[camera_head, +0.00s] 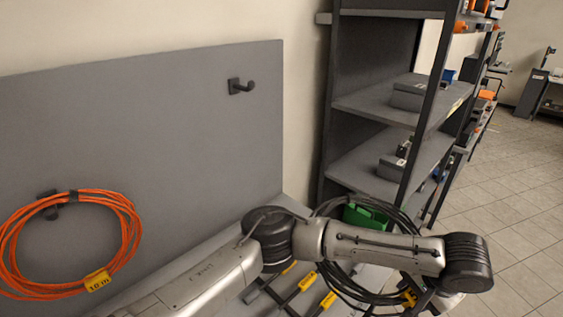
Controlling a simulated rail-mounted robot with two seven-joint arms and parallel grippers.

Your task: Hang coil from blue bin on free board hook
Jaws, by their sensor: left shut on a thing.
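A grey board (180,130) stands against the wall. Its upper right hook (241,87) is bare. An orange coil (128,215) with a yellow tag hangs on the board's left hook (47,204). A black coil (335,282) with a yellow tag (409,297) shows behind and below my left arm, which hides part of it. My left gripper (420,302) is at the lower right, mostly hidden by its own wrist, and is shut on the black coil at its right side. The coil is below and right of the bare hook. I cannot make out a blue bin.
A dark shelf rack (385,105) with grey boxes stands right of the board. A green bin (368,214) is partly hidden behind the arm and coil. Yellow-and-black tools (304,284) lie on the grey worktop (205,262). Tiled floor is open at right.

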